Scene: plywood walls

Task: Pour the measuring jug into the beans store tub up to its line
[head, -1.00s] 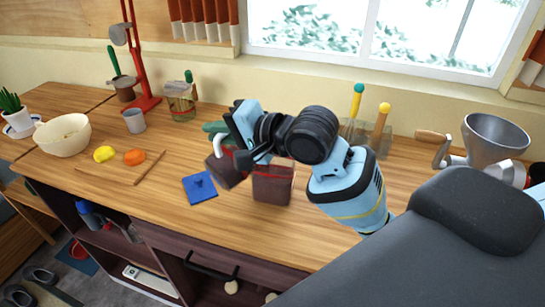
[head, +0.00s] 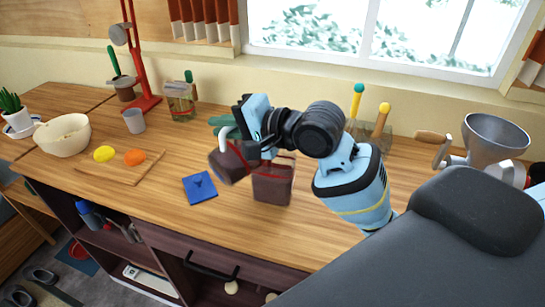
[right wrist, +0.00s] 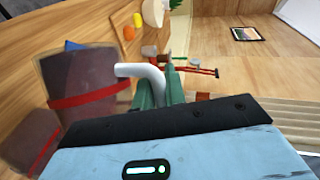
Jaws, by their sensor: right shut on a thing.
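The measuring jug (head: 226,166), dark, see-through and with a white handle, hangs tilted above the worktop, left of the store tub (head: 273,188). My right gripper (head: 228,130) is shut on the jug's white handle. The right wrist view shows the jug (right wrist: 82,88) with a red band, the handle between the green fingers (right wrist: 160,92). The dark, see-through tub stands upright with a red line round its upper part; it also shows in the right wrist view (right wrist: 28,140). I see no stream between them, and I cannot tell the tub's fill level. My left gripper is out of view.
A blue square lid (head: 200,189) lies left of the tub. A board (head: 122,172) with yellow and orange pieces, a cream bowl (head: 63,135) and a grey cup (head: 134,121) are further left. A metal grinder (head: 494,142) stands right. The counter's front edge is near the tub.

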